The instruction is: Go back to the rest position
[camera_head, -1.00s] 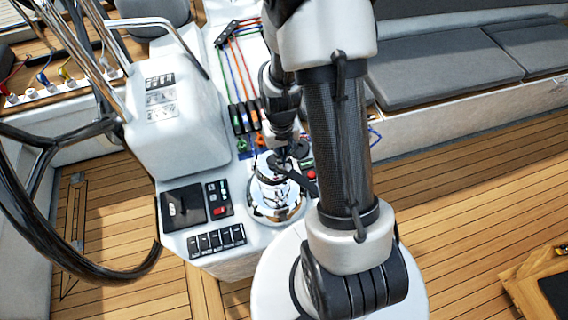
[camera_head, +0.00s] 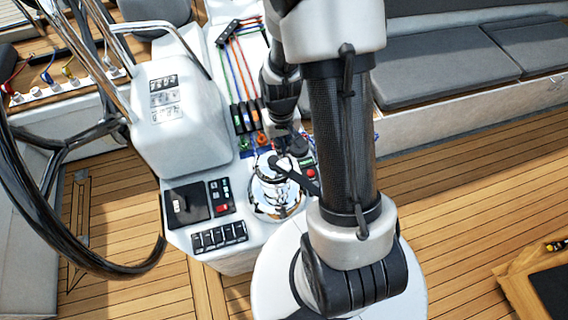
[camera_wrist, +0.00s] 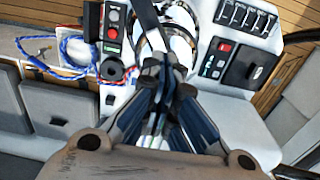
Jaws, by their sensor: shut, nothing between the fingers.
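My gripper (camera_wrist: 166,92) is shut and empty in the wrist view, its fingertips together over the console near the chrome winch (camera_wrist: 180,25). In the head view my gripper (camera_head: 283,148) is small and partly hidden by my own arm, just behind the chrome winch (camera_head: 268,198). A dark winch handle (camera_head: 293,177) lies across the top of the winch. I cannot tell whether the fingers touch the winch or handle.
The white console (camera_head: 205,262) carries a switch panel (camera_head: 219,237), a red-button panel (camera_head: 220,197) and coloured lines (camera_head: 238,72). A black steering wheel (camera_head: 40,215) stands at the left. Grey seat cushions (camera_head: 450,62) line the back right.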

